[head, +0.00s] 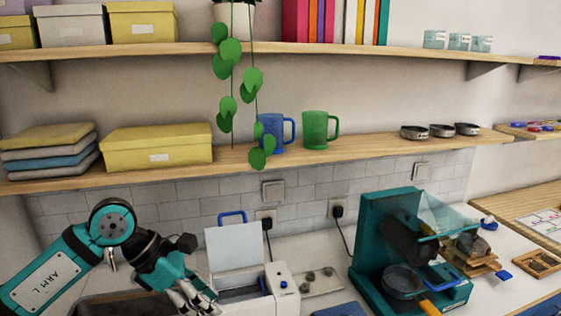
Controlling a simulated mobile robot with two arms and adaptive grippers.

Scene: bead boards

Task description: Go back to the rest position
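My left gripper (193,298) is low in the head view, at the end of the teal arm that comes in from the left. Its metal fingers point down and to the right, just left of a white box-shaped appliance (284,287) with a raised lid. The fingers are small and overlap near the bottom edge, so I cannot tell whether they are open or shut. I see nothing clearly held in them. My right gripper is not in view.
A teal machine (367,238) with a clear hopper stands on the white counter at the right. A wooden shelf (360,144) above carries a blue mug (272,137), a green mug (315,130) and a yellow box (157,150). A plant (230,51) hangs down in front.

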